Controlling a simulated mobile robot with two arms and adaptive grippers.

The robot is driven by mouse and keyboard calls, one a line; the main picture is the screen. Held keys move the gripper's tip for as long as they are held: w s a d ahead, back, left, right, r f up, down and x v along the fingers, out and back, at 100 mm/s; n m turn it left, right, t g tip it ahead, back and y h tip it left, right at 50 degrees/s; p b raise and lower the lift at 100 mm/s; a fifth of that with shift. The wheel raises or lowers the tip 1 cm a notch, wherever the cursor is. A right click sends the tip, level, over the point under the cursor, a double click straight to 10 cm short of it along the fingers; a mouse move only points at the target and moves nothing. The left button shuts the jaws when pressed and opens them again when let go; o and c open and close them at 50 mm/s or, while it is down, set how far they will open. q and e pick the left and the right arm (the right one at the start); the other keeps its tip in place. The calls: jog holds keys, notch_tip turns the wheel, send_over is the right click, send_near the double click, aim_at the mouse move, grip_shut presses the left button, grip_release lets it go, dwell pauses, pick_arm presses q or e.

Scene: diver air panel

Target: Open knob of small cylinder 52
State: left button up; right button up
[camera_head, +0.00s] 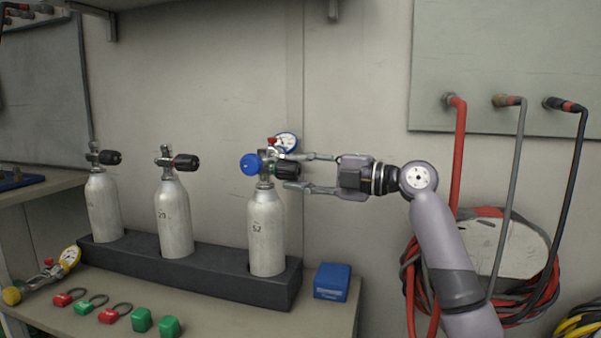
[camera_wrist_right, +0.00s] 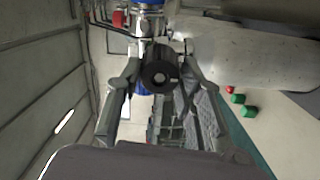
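The small cylinder 52 (camera_head: 265,230) is pale grey-white, marked 52, and stands upright in the right end of a dark rack. Its valve on top carries a black knob (camera_head: 287,170) facing right, a blue round cap on the left and a gauge (camera_head: 287,142) behind. My right gripper (camera_head: 310,171) is open, its fingers pointing left, one above and one below the knob's level. In the right wrist view the knob (camera_wrist_right: 160,70) lies between the two spread fingers, with visible gaps on both sides. My left gripper is not in view.
Two more cylinders, one at mid-rack (camera_head: 173,220) and one at the left (camera_head: 104,208), share the dark rack (camera_head: 190,270). A blue box (camera_head: 332,281) lies right of the rack. Red and green tags and blocks lie in front. Hoses (camera_head: 458,160) hang at the right.

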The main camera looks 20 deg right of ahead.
jog(key=o, duration=0.4)
jog(key=shift+d, duration=0.1)
jog(key=v, duration=1.2)
